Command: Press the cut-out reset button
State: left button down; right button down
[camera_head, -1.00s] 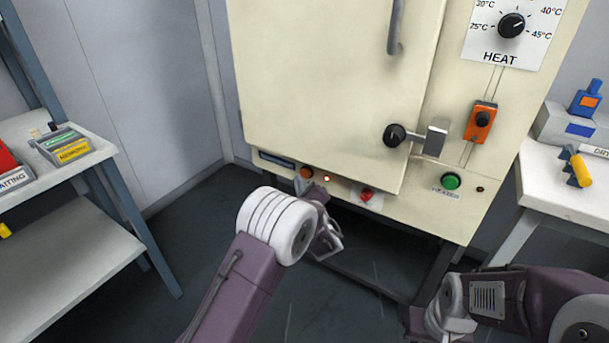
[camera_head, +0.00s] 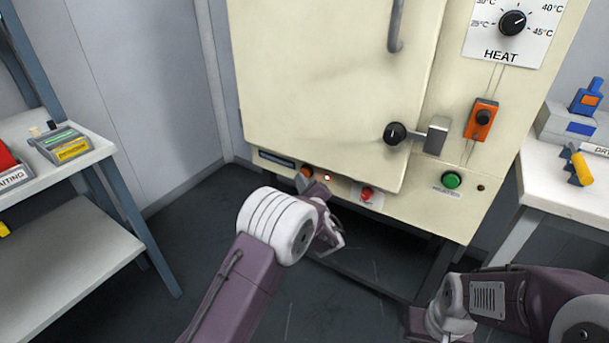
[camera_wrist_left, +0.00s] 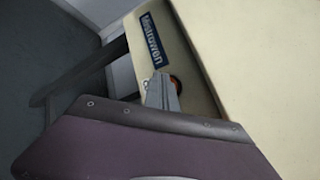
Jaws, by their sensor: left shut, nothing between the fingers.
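No readable label marks the orange button, where my left gripper is. My left gripper (camera_head: 308,184) is shut and empty, its fingertips at the orange button's lower edge. In the left wrist view the shut fingers (camera_wrist_left: 161,92) overlap the orange button (camera_wrist_left: 175,84) and hide part of it; whether they touch it is unclear. My right gripper (camera_head: 440,325) is low at the right, its fingers not clear.
The oven (camera_head: 330,80) has a door handle, a black knob latch (camera_head: 395,133), a green button (camera_head: 451,180) and an orange switch (camera_head: 481,118). A shelf (camera_head: 85,160) stands left, a white table (camera_head: 560,185) right. The floor between is free.

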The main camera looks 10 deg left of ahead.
pick_arm(q)
jog(key=shift+w+d, duration=0.2)
jog(key=shift+w, duration=0.3)
dwell(0.8)
jog(key=shift+s, duration=0.1)
jog(key=shift+s+a+b, duration=0.3)
jog(key=shift+s+b, duration=0.2)
jog(key=shift+s, duration=0.25)
jog(key=s, duration=0.1)
jog(key=s+a+b, duration=0.1)
jog(key=s, duration=0.1)
jog(key=s+b, duration=0.1)
jog(key=shift+s+a, duration=0.35)
